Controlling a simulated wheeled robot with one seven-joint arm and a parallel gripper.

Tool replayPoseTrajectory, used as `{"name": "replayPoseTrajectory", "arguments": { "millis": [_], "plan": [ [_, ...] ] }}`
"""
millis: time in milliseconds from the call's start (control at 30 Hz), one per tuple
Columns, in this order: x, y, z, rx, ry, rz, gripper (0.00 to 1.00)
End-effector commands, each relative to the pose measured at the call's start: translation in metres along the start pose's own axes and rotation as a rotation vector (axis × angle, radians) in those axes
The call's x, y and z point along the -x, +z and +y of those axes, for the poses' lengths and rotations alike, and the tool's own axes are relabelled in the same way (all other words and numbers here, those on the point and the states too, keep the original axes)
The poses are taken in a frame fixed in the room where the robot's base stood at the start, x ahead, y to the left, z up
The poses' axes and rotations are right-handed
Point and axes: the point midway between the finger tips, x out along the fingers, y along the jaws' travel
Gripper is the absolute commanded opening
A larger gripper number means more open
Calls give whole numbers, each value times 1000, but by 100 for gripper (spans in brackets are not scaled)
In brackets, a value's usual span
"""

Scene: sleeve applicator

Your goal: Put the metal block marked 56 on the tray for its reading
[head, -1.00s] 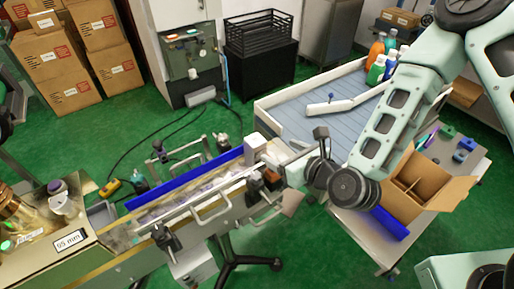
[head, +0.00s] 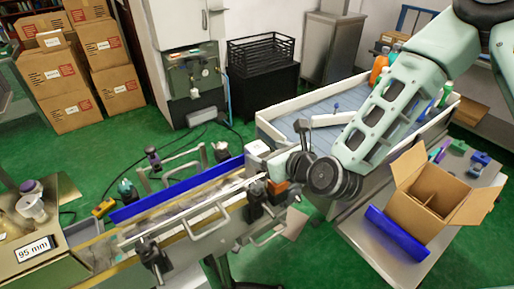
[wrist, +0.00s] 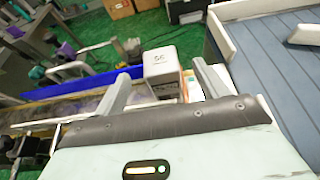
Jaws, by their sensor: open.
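A pale, box-shaped metal block marked 56 (wrist: 160,62) stands upright at the conveyor's far end in the wrist view. It also shows in the head view (head: 259,148). My gripper (wrist: 162,84) is open and empty. Its two fingers point toward the block, which shows in the gap between them, apparently a little beyond the tips. In the head view my wrist is just right of the block, and the fingers are hard to make out. I cannot tell which thing is the tray for the reading.
A conveyor with a blue side rail (head: 178,188) and metal handles (head: 208,220) runs left to a housing labelled 95 mm (head: 36,249). A walled slatted table (head: 290,126) stands behind my wrist. An open carton (head: 423,205) is at right. Green floor lies left.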

Motion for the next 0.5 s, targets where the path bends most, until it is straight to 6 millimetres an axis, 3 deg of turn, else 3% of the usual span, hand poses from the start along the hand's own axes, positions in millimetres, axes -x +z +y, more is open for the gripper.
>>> {"name": "replayPoseTrajectory", "arguments": {
  "millis": [200, 500],
  "plan": [
    [-36, 1, 0, 0, -1, -1, 73],
    [-58, 0, 0, 0, 0, 0, 73]
  ]
}}
